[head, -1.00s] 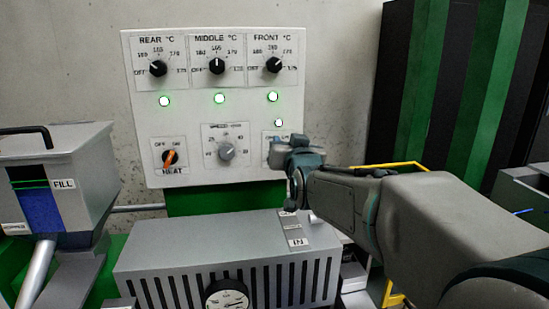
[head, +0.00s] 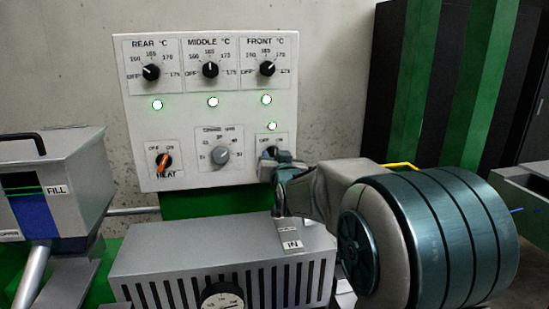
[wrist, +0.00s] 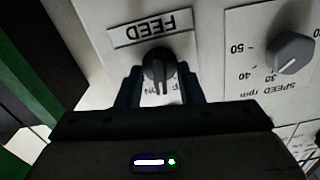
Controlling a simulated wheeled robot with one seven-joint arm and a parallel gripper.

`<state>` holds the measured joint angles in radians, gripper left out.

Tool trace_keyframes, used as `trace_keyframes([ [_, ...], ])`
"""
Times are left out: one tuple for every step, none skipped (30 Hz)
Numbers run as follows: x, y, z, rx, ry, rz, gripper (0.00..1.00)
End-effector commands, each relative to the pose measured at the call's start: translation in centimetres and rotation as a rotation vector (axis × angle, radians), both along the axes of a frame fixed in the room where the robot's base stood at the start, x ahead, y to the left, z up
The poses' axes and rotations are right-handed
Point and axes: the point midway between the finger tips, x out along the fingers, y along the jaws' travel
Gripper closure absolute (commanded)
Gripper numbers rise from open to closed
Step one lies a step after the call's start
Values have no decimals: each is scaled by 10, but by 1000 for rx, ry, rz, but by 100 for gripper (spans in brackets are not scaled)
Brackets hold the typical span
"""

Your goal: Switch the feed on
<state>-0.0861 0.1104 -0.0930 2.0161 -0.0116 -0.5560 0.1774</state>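The FEED knob (wrist: 158,68) is dark and round with a grip bar, under an upside-down FEED label (wrist: 150,27) in the wrist view. My gripper (wrist: 162,82) has one finger on each side of the knob, with pale panel visible between the bar and the fingers; it looks open around it. Contact at the tips is unclear. Part of the lettering below the knob is covered. In the head view my gripper (head: 277,172) is at the lower right of the white control panel (head: 135,120) and hides most of the knob. The lamp (head: 272,126) above it glows green.
The speed knob (wrist: 290,54) is beside the FEED knob. The orange HEAT knob (head: 163,163) and three temperature knobs are on the same panel. A grey slotted housing (head: 190,255) juts out below, and a hopper (head: 60,190) stands at left.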

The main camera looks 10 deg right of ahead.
Motion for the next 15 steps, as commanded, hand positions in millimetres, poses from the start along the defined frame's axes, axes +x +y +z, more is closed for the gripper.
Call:
trace_keyframes([
  [0,0,0,0,0,0,66],
  [0,0,0,0,0,0,66],
  [0,0,0,0,0,0,66],
  [0,0,0,0,0,0,66],
  [0,0,0,0,0,0,66],
  [0,0,0,0,0,0,69],
  [0,0,0,0,0,0,78],
  [0,0,0,0,0,0,86],
  [0,0,0,0,0,0,97],
  [0,0,0,0,0,0,100],
  [0,0,0,0,1,0,100],
  [0,0,0,0,1,0,100],
  [0,0,0,0,1,0,100],
  [0,0,0,0,1,0,100],
  [0,0,-1,3,0,0,100],
])
